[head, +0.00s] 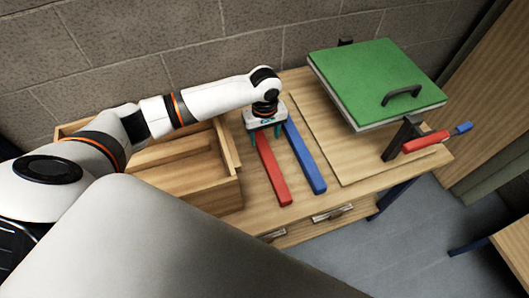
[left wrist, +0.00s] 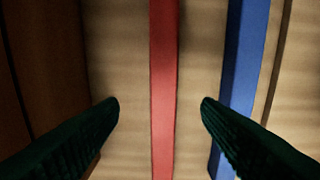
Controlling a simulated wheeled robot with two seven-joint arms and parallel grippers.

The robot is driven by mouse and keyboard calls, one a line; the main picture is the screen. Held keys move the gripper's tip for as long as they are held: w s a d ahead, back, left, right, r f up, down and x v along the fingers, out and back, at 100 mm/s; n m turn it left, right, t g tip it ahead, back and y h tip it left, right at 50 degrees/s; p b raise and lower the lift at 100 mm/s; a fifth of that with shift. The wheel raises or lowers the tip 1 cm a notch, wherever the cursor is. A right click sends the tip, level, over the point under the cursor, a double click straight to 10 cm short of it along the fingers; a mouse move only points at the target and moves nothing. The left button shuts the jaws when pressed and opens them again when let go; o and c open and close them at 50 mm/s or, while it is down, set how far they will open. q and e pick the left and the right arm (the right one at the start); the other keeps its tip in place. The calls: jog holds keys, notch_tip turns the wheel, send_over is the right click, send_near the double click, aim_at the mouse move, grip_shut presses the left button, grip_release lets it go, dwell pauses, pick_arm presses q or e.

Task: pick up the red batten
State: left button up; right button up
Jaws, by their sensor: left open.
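The red batten (head: 275,175) is a long bar lying on the wooden table, between the wooden box and the blue batten. My left gripper (head: 267,133) is above its far part, pointing down, and hides its far end in the head view. In the left wrist view, the red batten (left wrist: 163,90) runs top to bottom between the two dark fingers (left wrist: 160,108). The fingers are open, with a gap on each side of it. My right gripper is not in view.
The blue batten (head: 307,163) lies close on the right, and the right finger overlaps its edge in the left wrist view (left wrist: 240,75). An open wooden box (head: 205,189) stands on the left. A green panel (head: 372,77) with a black handle and a red-handled clamp (head: 425,141) are at right.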

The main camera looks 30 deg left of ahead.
aim_at(266, 150)
pick_arm(q)
jog(key=f, duration=0.9)
jog(key=shift+w+f, duration=0.15)
jog(key=shift+w, duration=0.1)
jog(key=c, duration=1.2)
